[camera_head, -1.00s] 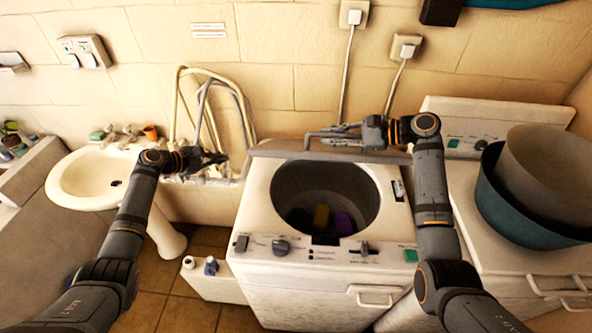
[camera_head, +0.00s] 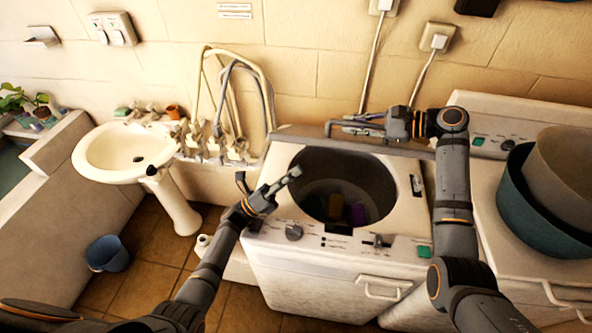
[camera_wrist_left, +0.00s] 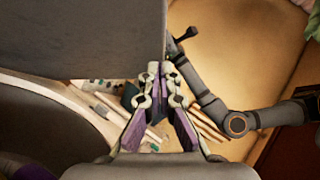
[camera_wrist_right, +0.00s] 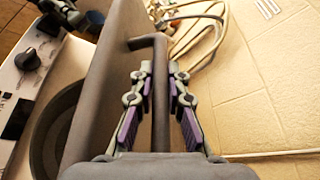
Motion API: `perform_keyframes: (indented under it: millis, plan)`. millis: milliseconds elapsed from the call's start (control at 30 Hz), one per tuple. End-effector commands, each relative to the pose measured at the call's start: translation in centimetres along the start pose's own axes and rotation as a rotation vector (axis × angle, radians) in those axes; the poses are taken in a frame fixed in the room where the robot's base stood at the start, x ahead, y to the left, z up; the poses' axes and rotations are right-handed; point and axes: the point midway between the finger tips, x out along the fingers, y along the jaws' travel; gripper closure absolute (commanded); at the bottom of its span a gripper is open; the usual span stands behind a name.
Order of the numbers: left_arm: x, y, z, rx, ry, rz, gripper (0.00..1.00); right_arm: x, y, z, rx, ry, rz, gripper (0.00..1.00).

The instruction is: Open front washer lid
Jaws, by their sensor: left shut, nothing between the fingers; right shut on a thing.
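The front washer (camera_head: 265,240) is white, with its round tub opening uncovered. Its grey lid (camera_head: 375,148) stands raised at the back of the opening, seen nearly edge-on in the head view. In the right wrist view the lid (camera_wrist_right: 110,85) is a broad grey panel with a bar handle (camera_wrist_right: 160,60). My right gripper (camera_head: 365,124) is shut on that handle. My left gripper (camera_head: 295,172) is shut and empty, over the left edge of the opening. In the left wrist view its fingers (camera_wrist_left: 160,68) are together, near a large grey panel.
Dark and purple items (camera_head: 357,213) lie in the tub. A second white machine at the right carries stacked basins (camera_head: 540,215). A sink (camera_head: 105,150) and pipes (camera_head: 235,90) are at the left. A blue bucket (camera_head: 107,254) stands on the floor.

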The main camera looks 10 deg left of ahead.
Motion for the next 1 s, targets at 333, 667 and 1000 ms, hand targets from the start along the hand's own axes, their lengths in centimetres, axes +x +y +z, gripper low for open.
perform_keyframes:
  millis: [333, 667, 1000]
  plan:
    - [6.2, 0.0, 0.0, 0.002, 0.0, -0.001, 1.0, 0.0, -0.1, 0.1, -0.002, -0.001, -0.001, 1.0]
    - [7.4, 0.0, 0.0, 0.002, 0.001, 0.002, 1.0, 0.0, -0.1, 0.1, -0.002, -0.001, -0.001, 1.0]
    - [8.6, -0.1, 1.2, 0.006, 0.001, -0.001, 1.0, 0.0, -0.1, 0.1, -0.002, -0.001, 0.0, 1.0]
